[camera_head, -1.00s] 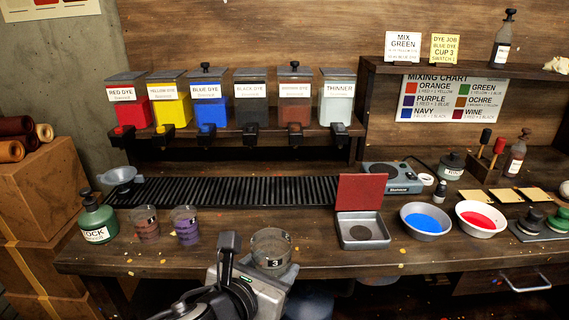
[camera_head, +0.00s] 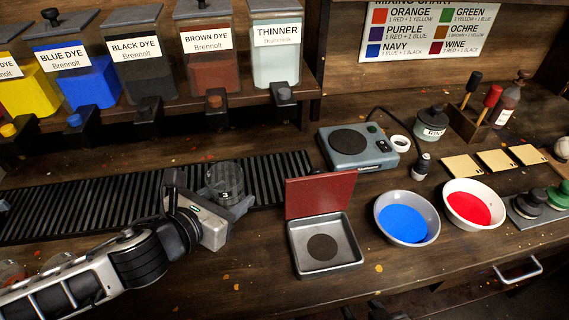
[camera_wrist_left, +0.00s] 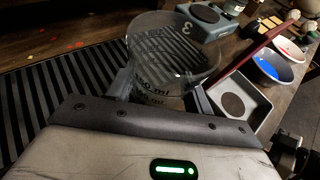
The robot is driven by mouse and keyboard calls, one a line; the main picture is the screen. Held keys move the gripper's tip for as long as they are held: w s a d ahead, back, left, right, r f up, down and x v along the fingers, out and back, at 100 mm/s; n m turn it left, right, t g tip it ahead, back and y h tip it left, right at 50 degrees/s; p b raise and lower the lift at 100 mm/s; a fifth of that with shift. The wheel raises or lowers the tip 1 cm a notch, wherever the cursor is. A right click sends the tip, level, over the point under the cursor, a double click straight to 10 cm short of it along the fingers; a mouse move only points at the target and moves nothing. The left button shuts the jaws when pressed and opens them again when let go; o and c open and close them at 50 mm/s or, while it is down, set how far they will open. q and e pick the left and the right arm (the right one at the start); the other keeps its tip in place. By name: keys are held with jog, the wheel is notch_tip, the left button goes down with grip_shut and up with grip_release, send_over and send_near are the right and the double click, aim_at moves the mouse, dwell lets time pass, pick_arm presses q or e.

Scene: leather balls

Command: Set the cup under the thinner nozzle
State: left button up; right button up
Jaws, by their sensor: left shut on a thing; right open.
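The clear cup (camera_head: 226,184) marked 3 is upright over the black slatted rack; I cannot tell if it touches the slats. My left gripper (camera_head: 205,200) is shut on the cup, which also shows in the left wrist view (camera_wrist_left: 172,58). The thinner nozzle (camera_head: 284,96) juts from the shelf under the thinner container (camera_head: 276,50), behind and right of the cup. The cup is nearer the brown dye nozzle's column in the picture. My right gripper (camera_head: 360,311) barely shows at the bottom edge, apart from the cup, open.
The slatted rack (camera_head: 100,205) runs below the dye nozzles. Right of it are a metal tray with a red lid (camera_head: 325,265), a hot plate (camera_head: 357,148), and bowls of blue (camera_head: 408,220) and red dye (camera_head: 474,205). The rack's right end is bare.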

pick_arm(q)
jog(key=shift+w+d+f+m+g+h, duration=0.15)
jog(key=shift+w+f+m+g+h, duration=0.15)
jog(key=shift+w+f+m+h, duration=0.25)
send_over(285, 167)
jog(key=shift+f, duration=0.2)
jog(key=shift+f+b, duration=0.55)
jog(key=shift+b, duration=0.15)
notch_tip(285, 167, down, 2)
jog(key=b, duration=0.2)
jog(key=shift+f+b, duration=0.15)
jog(key=shift+b, duration=0.15)
jog(key=shift+f, duration=0.25)
jog(key=shift+r, duration=0.2)
pick_arm(e)
jog(key=shift+w+a+f+y, duration=0.3)
jog(key=shift+w+a+f, duration=0.15)
jog(key=shift+f, duration=0.2)
pick_arm(q)
jog(key=shift+f, duration=0.1)
pick_arm(e)
jog(key=shift+f, duration=0.1)
